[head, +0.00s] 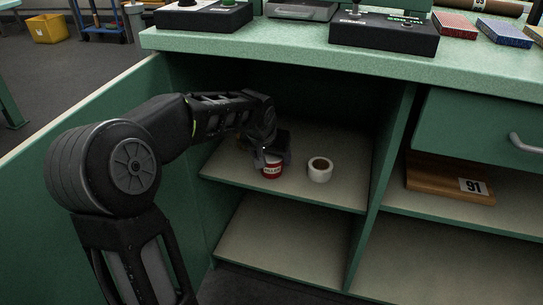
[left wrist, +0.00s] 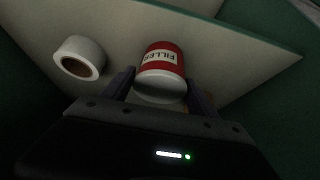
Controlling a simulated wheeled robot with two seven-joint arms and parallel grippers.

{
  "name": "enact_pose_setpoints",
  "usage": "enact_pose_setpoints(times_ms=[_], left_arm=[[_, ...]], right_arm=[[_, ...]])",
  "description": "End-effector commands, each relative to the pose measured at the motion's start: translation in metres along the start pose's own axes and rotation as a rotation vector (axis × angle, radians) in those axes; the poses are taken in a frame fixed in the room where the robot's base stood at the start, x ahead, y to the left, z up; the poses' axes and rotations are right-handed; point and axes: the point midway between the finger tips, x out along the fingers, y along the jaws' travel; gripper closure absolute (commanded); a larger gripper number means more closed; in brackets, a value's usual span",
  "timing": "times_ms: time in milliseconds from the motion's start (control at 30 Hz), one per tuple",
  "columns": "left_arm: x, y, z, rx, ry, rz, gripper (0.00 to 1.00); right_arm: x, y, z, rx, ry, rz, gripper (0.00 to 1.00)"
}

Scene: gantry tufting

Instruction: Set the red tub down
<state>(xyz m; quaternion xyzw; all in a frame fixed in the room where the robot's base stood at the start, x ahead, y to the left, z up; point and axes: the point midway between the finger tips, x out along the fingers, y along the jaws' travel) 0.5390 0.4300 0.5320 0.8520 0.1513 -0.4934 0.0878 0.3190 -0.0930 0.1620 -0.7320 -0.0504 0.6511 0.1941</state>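The red tub (head: 271,171), with a white label and a pale end, is inside the open green cabinet at its upper shelf (head: 325,195). In the left wrist view the tub (left wrist: 161,65) shows the word FILLER and sits between the two fingers of my left gripper (left wrist: 160,88). The fingers lie close along both sides of the tub. In the head view my left gripper (head: 272,155) is at the tub's top and hides part of it. Whether the tub's base touches the shelf is hard to tell. My right gripper is not in view.
A white tape roll (head: 320,170) stands on the same shelf, just right of the tub. A wooden block marked 91 (head: 450,184) lies in the right compartment, beyond the green divider (head: 384,170). The open door (head: 75,140) is at left. The lower shelf (head: 280,245) is bare.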

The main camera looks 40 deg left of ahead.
Motion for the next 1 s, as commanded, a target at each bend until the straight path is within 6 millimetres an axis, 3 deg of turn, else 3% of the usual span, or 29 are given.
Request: enact_pose_setpoints(times_ms=[200, 567, 767, 1000], left_arm=[[0.0, 0.0, 0.0, 0.0, 0.0, 0.0, 0.15], [-0.007, 0.0, -0.003, 0.0, 0.001, 0.0, 0.15], [-0.037, 0.0, -0.005, 0.001, 0.003, 0.0, 0.15], [-0.088, 0.0, -0.005, 0.001, 0.002, 0.0, 0.15]], right_arm=[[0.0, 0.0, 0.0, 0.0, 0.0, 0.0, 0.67], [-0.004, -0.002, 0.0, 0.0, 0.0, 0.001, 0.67], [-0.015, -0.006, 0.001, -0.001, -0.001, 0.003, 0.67], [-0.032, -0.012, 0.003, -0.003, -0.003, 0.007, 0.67]])
